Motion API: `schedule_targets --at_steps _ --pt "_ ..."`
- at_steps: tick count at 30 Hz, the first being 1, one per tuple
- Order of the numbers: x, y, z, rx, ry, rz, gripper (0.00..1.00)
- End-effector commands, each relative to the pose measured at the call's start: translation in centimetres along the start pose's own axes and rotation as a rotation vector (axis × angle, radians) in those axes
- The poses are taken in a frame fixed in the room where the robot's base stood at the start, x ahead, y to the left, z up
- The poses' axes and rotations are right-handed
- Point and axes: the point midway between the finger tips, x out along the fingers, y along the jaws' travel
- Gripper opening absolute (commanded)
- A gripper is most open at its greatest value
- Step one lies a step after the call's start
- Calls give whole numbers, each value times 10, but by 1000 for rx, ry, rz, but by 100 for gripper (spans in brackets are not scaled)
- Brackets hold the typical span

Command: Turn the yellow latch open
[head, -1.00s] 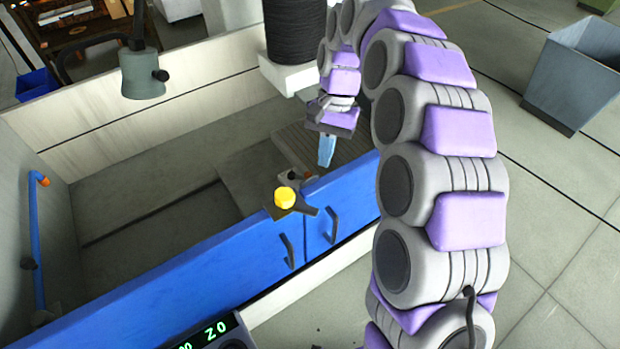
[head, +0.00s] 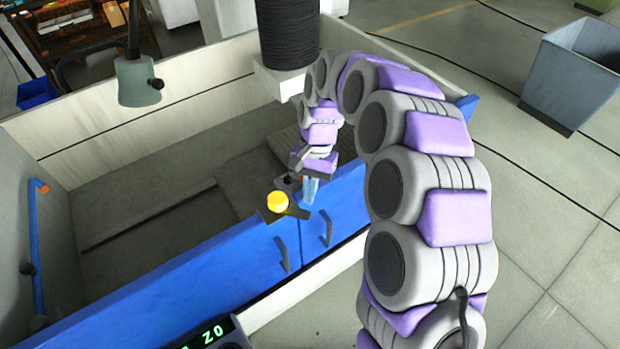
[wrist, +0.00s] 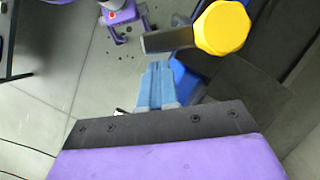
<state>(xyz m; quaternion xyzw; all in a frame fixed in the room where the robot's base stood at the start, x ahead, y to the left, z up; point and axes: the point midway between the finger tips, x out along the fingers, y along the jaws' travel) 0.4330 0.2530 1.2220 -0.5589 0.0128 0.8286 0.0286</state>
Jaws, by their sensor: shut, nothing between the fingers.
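The yellow latch (head: 278,202) is a round yellow knob on a dark grey bar, on the top edge of the blue doors (head: 330,213). In the wrist view the yellow knob (wrist: 222,27) is at the upper right, with its dark bar (wrist: 168,39) reaching left, just beyond the fingertips. My gripper (head: 310,190) has light blue fingers and points down, just right of the latch. In the wrist view the gripper (wrist: 157,75) has its fingers together with nothing between them. Whether a fingertip touches the bar cannot be told.
The blue front wall has two dark handles (head: 327,230). Behind it is an open grey tank with pale walls (head: 150,88). A black spool (head: 287,35) and a lamp (head: 138,80) stand over the tank. A grey bin (head: 573,75) stands on the floor at right.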

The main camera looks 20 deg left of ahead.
Motion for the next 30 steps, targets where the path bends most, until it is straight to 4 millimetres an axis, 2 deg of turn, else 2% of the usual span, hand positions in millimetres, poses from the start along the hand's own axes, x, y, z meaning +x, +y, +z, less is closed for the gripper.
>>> schedule_targets --at_steps 6,20,30 --pt "7 -8 0 1 2 6 0" --pt "3 9 2 32 4 -22 0" --pt "8 -1 5 109 0 -39 0"
